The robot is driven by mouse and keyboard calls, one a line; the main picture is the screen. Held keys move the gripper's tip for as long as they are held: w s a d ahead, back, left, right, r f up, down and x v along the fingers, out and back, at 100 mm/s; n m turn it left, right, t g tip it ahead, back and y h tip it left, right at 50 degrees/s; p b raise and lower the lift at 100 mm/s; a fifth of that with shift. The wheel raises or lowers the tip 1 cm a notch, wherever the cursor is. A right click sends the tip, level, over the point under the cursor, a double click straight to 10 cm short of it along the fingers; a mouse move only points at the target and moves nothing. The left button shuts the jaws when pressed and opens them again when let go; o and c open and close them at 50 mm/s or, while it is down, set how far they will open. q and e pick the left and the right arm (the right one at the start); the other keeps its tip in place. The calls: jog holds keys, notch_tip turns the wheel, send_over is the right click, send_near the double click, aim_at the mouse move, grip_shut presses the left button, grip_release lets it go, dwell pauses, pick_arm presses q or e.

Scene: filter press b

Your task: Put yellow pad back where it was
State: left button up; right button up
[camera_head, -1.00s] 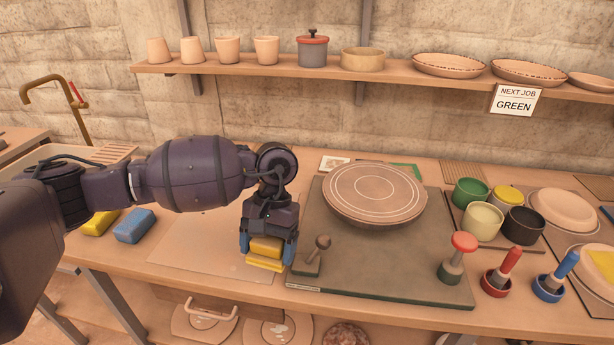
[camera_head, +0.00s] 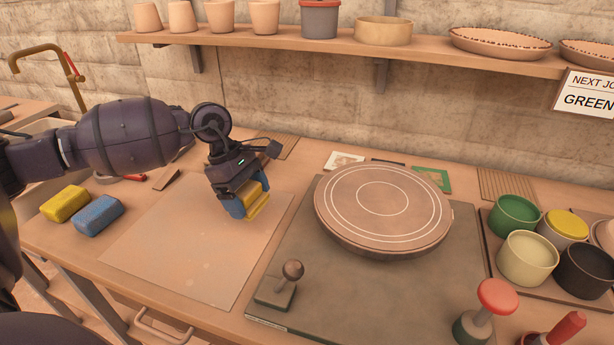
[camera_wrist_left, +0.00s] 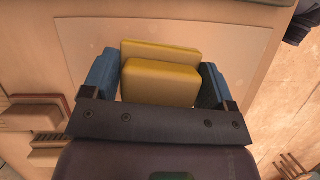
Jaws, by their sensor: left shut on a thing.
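My left gripper (camera_head: 246,206) is shut on the yellow pad (camera_head: 258,203), a small stepped yellow block. It holds the pad over the right part of the pale sheet (camera_head: 165,265), left of the round turntable (camera_head: 350,235). In the left wrist view the pad (camera_wrist_left: 160,82) sits between the two blue fingertips, with the pale sheet (camera_wrist_left: 85,45) behind it. I cannot tell how high the pad is above the sheet. My right gripper is not in view.
A yellow sponge (camera_head: 66,203) and a blue sponge (camera_head: 98,215) lie left of the sheet. A knobbed stamp (camera_head: 280,287) stands on the dark board (camera_head: 350,300). Several cups, including a green one (camera_head: 516,215), stand at right. A shelf (camera_head: 340,53) runs above.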

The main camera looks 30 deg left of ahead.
pick_arm(q)
jog(key=shift+w+a+n+t, duration=0.3)
jog(key=shift+w+n, duration=0.25)
jog(key=shift+n, duration=0.15)
jog(key=shift+w+r+b, duration=0.1)
jog(key=shift+w+b, duration=0.2)
jog(key=shift+w, duration=0.05)
jog(key=b, duration=0.5)
send_over(291, 177)
jog(key=s, duration=0.1)
jog(key=shift+s+a, duration=0.15)
jog(key=shift+a, duration=0.3)
jog(key=shift+w+a+f, duration=0.1)
jog(key=shift+w+f, duration=0.1)
jog(key=shift+f, duration=0.3)
jog(key=shift+w+a+f, duration=0.1)
jog(key=shift+w+f, duration=0.1)
jog(key=shift+f, duration=0.25)
notch_tip(291, 177, down, 5)
jog(key=shift+w+f+b, duration=0.1)
jog(key=shift+w+b, duration=0.05)
jog(key=shift+b, duration=0.35)
jog(key=o, duration=0.7)
jog(key=shift+f, duration=0.1)
jog(key=shift+o, duration=0.3)
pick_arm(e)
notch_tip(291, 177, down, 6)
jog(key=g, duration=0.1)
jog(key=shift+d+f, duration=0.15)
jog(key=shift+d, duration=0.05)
